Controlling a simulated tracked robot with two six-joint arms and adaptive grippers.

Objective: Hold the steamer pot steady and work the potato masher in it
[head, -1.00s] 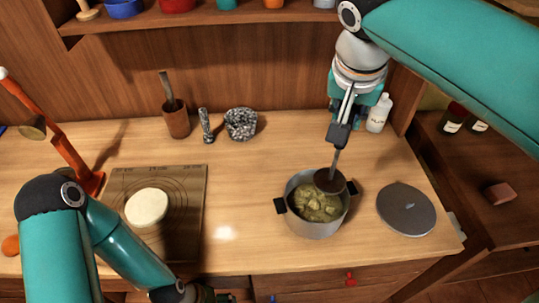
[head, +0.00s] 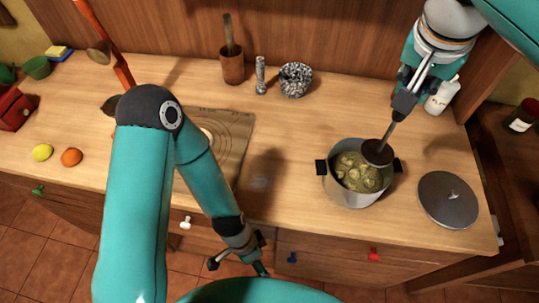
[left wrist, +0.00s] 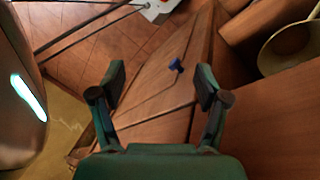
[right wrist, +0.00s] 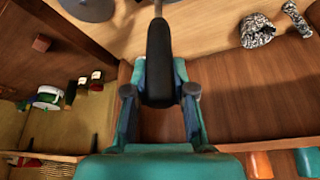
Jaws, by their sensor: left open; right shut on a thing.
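The grey steamer pot (head: 352,194) stands on the wooden counter with a black handle at each side. Chunks of yellowish potato (head: 357,173) lie in it. The potato masher's round dark head (head: 377,153) is at the pot's right inner side, its shaft tilted up to the right. My right gripper (head: 405,101) is shut on the masher's black handle, which also shows between the fingers in the right wrist view (right wrist: 160,65). My left gripper (head: 238,262) is open and empty, low in front of the counter, left of the pot. In the left wrist view its fingers (left wrist: 160,90) face the drawer fronts.
A grey lid (head: 447,200) lies right of the pot. A white bottle (head: 442,96) stands behind it. A mat (head: 234,135) is partly hidden by my left arm. A mortar (head: 295,80) and a wooden pot (head: 231,68) stand at the back. Counter left of the pot is clear.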

